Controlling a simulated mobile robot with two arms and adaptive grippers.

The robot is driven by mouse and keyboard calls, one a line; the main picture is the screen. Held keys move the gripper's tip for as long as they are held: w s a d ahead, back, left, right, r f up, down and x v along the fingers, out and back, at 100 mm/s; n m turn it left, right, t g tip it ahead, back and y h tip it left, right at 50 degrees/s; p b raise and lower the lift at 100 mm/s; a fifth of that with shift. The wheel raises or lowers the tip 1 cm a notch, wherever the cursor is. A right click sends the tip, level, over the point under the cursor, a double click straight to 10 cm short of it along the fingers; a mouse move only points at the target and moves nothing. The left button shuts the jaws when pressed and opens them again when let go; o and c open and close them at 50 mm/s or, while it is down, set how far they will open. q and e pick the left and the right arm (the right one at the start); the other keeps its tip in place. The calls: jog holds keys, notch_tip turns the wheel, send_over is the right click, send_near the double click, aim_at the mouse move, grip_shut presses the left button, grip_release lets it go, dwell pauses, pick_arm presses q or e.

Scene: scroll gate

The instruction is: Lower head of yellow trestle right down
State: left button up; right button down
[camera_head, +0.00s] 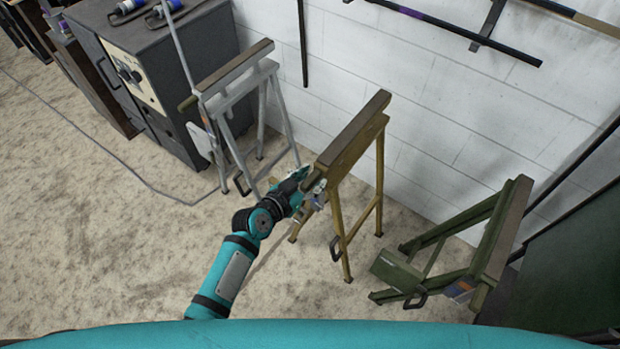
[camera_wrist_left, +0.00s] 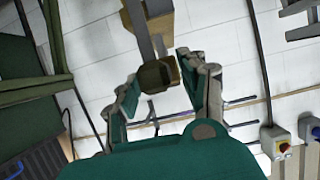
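The yellow trestle (camera_head: 378,180) stands in the middle of the head view, near the white wall, on splayed legs. Its brown-topped head (camera_head: 354,128) runs slantwise toward the wall, above the yellow frame. My left gripper (camera_head: 311,182) is at the near end of this head. In the left wrist view, the squared brown end of the head (camera_wrist_left: 156,74) lies between the two spread fingers of my left gripper (camera_wrist_left: 158,85). The right finger is very close to the end block; whether it touches is unclear. My right gripper is not in view.
A grey trestle (camera_head: 240,84) stands left of the yellow one, beside a dark machine cabinet (camera_head: 160,80). The wall (camera_head: 420,95) is close behind. Open carpet-like floor (camera_head: 100,220) lies to the left.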

pick_arm(q)
grip_shut()
notch_tip(320, 180, down, 6)
jog(key=b, duration=0.5)
jog(key=shift+s+r, duration=0.15)
jog(key=shift+r, duration=0.05)
jog(key=shift+o, duration=0.8)
grip_release()
